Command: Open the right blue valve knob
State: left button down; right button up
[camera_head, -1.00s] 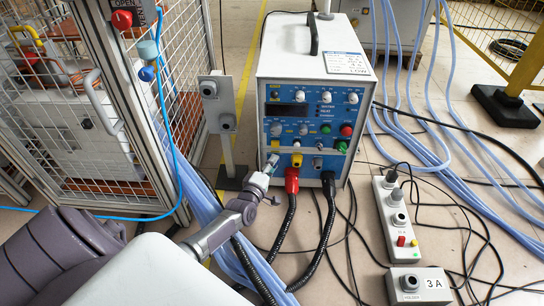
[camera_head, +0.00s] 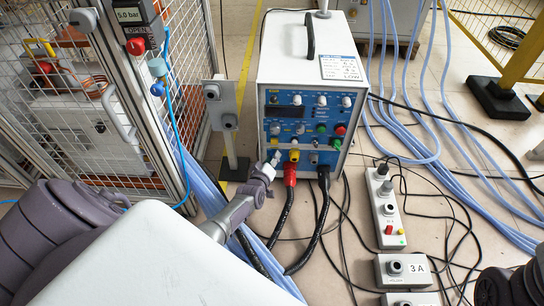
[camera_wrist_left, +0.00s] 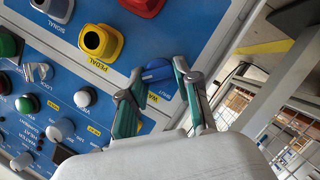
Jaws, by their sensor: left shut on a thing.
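My right gripper does not show.
A power strip (camera_head: 387,208) and switch boxes lie on the floor at right.

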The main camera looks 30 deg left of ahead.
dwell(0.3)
pick_arm(q)
jog(key=c, duration=0.8)
grip_release()
jog(key=v, duration=1.2)
jog(key=shift+f, duration=0.1)
